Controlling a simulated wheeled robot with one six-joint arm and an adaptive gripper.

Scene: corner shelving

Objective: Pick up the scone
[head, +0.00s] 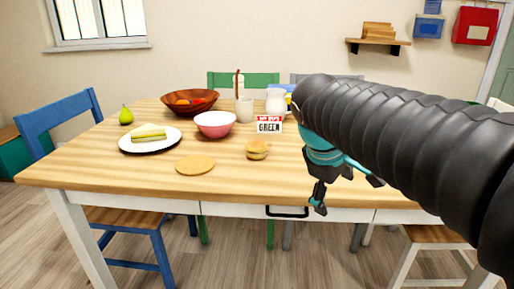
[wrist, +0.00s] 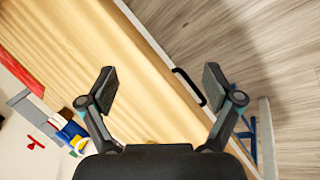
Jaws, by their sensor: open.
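The scone (head: 257,150) looks like a small, round, golden-brown split bun. It sits on the wooden table (head: 110,170) near the middle, in front of the name card. My gripper (head: 345,192) is at the table's front edge, to the right of the scone and apart from it. In the wrist view my gripper (wrist: 160,80) is open with nothing between its fingers. It faces the table edge and a black drawer handle (wrist: 189,86). The scone does not show in the wrist view.
A flat round tan disc (head: 195,165) lies left of the scone. Behind are a pink bowl (head: 215,125), a red-and-white card (head: 269,125), a cup (head: 244,109) and a white jug (head: 276,102). A sandwich plate (head: 130,148) is further left. The table front beside the scone is clear.

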